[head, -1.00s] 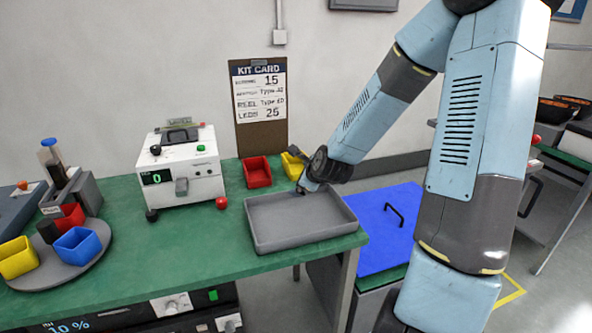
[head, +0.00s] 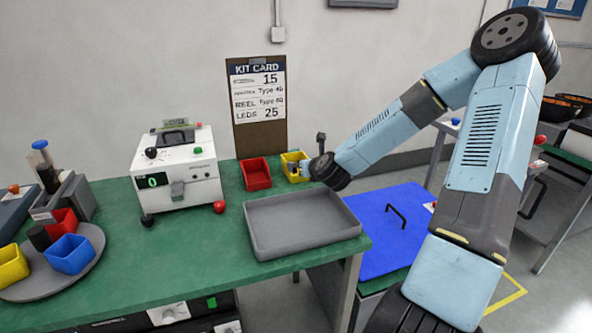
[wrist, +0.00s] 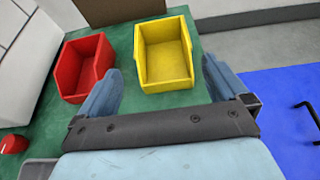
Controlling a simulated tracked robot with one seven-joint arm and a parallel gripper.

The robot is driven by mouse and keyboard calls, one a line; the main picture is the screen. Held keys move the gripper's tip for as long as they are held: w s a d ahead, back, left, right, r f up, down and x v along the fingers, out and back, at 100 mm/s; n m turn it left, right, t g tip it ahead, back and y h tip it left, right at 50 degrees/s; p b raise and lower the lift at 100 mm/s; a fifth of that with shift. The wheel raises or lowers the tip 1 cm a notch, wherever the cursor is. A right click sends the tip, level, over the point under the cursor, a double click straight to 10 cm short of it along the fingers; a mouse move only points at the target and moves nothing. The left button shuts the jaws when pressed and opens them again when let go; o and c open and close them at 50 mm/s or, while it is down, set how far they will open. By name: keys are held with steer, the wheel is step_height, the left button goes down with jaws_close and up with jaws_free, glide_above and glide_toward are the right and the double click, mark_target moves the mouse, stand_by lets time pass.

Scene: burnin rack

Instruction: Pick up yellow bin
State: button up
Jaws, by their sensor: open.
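A yellow bin (head: 292,158), open-topped and empty, stands upright on the back right of the green bench. It also shows in the wrist view (wrist: 165,52), upper middle. My gripper (wrist: 161,68) is open and empty. In the wrist view, its fingers appear to the left and right of the bin's near end, with a gap on each side. How high the fingertips are against the rim I cannot tell. In the head view my gripper (head: 303,167) partly hides the bin's right side. Another yellow bin (head: 12,264) is on the round grey turntable at far left.
A red bin (wrist: 85,67) stands close left of the yellow bin. A grey tray (head: 300,247) lies in front of it. A white tester box (head: 177,172) is further left. A clipboard (head: 258,105) leans behind. A blue lid (head: 385,235) is right of the bench.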

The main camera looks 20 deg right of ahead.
glide_toward(292, 159)
steer(key=x, duration=0.4)
steer(key=shift+w+f, duration=0.25)
steer(key=shift+w, duration=0.05)
steer(key=c, duration=0.7)
steer(key=shift+r, duration=0.1)
